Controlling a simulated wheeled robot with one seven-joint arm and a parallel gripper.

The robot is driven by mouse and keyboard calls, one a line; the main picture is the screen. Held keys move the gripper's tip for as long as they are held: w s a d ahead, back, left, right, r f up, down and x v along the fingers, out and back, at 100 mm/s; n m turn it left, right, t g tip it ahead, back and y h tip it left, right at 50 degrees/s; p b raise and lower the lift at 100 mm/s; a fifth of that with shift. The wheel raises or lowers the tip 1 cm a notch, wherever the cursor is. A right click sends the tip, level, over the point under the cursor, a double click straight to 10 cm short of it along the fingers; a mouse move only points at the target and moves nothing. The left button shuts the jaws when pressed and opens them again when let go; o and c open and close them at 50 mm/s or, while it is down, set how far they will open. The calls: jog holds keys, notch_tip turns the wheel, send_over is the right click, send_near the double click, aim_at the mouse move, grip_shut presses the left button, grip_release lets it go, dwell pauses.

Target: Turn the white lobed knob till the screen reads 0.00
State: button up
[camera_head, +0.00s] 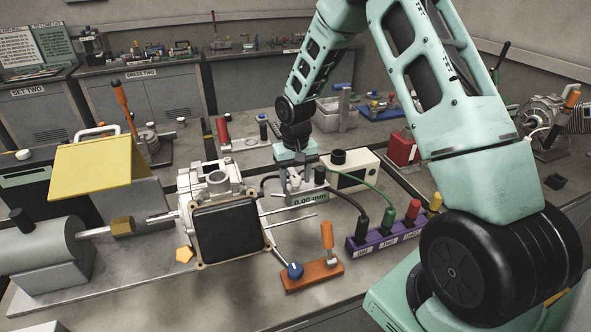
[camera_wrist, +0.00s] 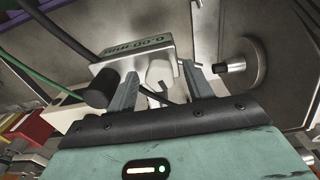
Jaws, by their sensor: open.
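The screen (camera_head: 310,198) on a small grey device reads 0.00 mm in the head view. In the wrist view the same screen (camera_wrist: 135,48) is upside down and appears to read 0.00. The white lobed knob (camera_wrist: 160,71) stands beside the screen housing, between my two fingers. My gripper (camera_head: 294,178) points down over the device. In the wrist view my gripper (camera_wrist: 161,82) is open, one finger on each side of the knob; I cannot tell whether either finger touches it.
A black cylinder (camera_wrist: 103,90) stands close to my left finger. A metal housing with a dark cover (camera_head: 228,230) is left of the device. A purple socket block (camera_head: 388,232) with cables and an orange block (camera_head: 312,274) with a blue knob are in front.

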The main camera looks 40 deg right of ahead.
aim_at(295, 178)
notch_tip(295, 178, up, 17)
jog(key=b, duration=0.4)
jog(key=shift+r, duration=0.2)
dwell(0.3)
jog(key=s+a+f+n+t, duration=0.15)
jog(key=s+a+f, duration=0.25)
jog(key=s, duration=0.5)
jog(key=s+a+f+n+t, duration=0.15)
jog(key=s+a+f, duration=0.25)
jog(key=s, duration=0.4)
jog(key=s+a+f+n+g+b, duration=0.1)
jog(key=s+a+n, duration=0.3)
jog(key=a, duration=0.5)
jog(key=s+a+f+n+g+b, duration=0.1)
jog(key=s+a+n+g+b, duration=0.1)
jog(key=s+a, duration=0.7)
jog(key=shift+s+n+y+b, duration=0.2)
jog(key=shift+n+y+b, duration=0.1)
jog(key=shift+n+b, duration=0.65)
